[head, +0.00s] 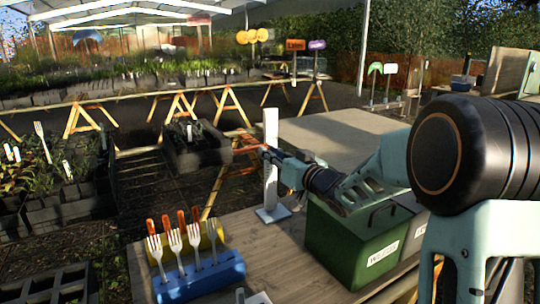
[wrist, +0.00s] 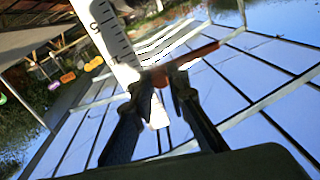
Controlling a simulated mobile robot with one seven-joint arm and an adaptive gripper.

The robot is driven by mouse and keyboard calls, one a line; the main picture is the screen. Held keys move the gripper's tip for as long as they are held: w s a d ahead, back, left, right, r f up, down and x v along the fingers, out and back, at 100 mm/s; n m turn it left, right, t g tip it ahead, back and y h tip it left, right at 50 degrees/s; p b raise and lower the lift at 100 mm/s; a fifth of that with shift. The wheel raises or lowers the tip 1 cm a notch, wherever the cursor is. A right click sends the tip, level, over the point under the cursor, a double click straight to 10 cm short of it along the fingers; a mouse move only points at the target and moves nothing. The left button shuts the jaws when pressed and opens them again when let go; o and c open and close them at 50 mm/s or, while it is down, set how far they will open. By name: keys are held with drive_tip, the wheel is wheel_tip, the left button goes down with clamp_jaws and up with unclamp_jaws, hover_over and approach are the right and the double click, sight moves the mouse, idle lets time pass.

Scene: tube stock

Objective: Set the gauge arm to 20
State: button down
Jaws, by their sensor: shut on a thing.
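The gauge is a tall white post (head: 270,135) on a flat white base (head: 272,214), upright on the wooden table. In the wrist view its white scale (wrist: 108,30) carries black tick marks and a figure that looks like a 5; the other figures are unclear. The orange gauge arm (wrist: 203,51) crosses the scale's lower end, slanting in the picture. My gripper (wrist: 160,80) is shut on the gauge arm, one dark finger on each side. In the head view my gripper (head: 277,158) is at the post's right side, about mid-height, and hides part of the post.
A green lidded box (head: 345,238) stands right of the post, below my arm. A blue block (head: 200,280) holding several forks with a yellow item behind is at the table's front left. The wood (head: 285,262) between them is mostly clear.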

wheel_tip(320, 180, up, 7)
drive_tip(key=p, duration=0.4)
drive_tip(key=shift+p, duration=0.3)
drive_tip(key=c, duration=1.8)
unclamp_jaws()
drive_tip(key=shift+c, duration=0.2)
drive_tip(key=v, duration=1.2)
drive_tip(key=shift+d+f, duration=0.1)
